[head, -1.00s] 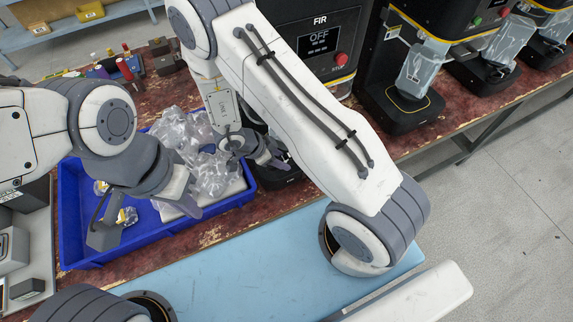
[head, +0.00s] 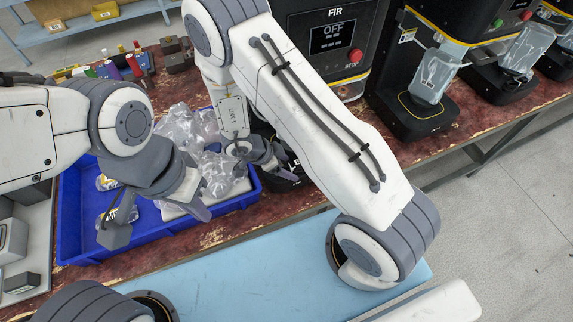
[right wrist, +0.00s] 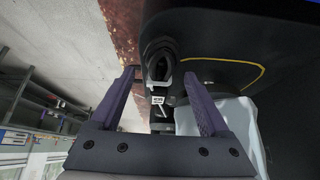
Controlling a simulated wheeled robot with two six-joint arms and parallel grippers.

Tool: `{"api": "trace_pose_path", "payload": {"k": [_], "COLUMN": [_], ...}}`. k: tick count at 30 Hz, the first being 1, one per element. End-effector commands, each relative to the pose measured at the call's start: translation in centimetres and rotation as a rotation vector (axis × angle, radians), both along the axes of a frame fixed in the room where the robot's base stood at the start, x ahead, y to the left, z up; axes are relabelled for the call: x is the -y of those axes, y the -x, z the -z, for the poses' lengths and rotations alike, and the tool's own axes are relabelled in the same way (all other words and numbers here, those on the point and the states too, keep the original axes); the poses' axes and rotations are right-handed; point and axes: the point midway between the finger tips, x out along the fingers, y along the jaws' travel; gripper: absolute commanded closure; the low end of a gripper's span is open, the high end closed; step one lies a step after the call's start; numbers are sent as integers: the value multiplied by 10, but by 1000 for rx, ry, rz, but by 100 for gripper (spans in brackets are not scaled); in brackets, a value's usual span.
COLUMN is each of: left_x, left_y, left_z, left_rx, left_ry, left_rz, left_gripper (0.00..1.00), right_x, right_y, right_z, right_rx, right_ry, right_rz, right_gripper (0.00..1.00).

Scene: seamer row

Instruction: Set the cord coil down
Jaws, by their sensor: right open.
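A black cord coil (right wrist: 160,62) with a small white tag shows in the right wrist view, between and just beyond the fingertips of my right gripper (right wrist: 160,76). The fingers stand apart on either side of it; I cannot tell whether the coil rests on a surface. In the head view my right gripper (head: 262,155) is at the right end of the blue bin, beside a dark machine base, and the coil cannot be made out there. My left gripper (head: 155,222) is open over the blue bin, with no coil in it.
The blue bin (head: 85,248) holds clear bagged items (head: 178,128). A black seaming machine (head: 330,40) reading OFF stands behind my right arm, with more machines (head: 415,115) to the right. Spools (head: 135,66) stand at the back left. The light blue mat (head: 250,270) in front looks clear.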

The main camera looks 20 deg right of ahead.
Motion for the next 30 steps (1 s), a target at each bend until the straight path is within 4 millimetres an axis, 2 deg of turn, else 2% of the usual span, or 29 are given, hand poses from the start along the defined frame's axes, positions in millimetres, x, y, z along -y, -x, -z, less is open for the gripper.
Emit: {"api": "trace_pose_path", "payload": {"k": [5, 15, 21, 30], "left_x": [0, 0, 0, 0], "left_y": [0, 0, 0, 0], "left_z": [-2, -8, -8, -8], "left_rx": [0, 0, 0, 0], "left_ry": [0, 0, 0, 0], "left_rz": [0, 0, 0, 0], "left_gripper": [100, 100, 100, 100], "right_x": [-4, -43, -59, -65], "right_y": [-1, 0, 1, 2], "right_z": [-10, -69, -95, -104], "right_rx": [3, 5, 4, 0], "right_ry": [0, -3, -1, 0], "right_rz": [-2, -3, -1, 0], "right_gripper": [20, 20, 20, 20]}}
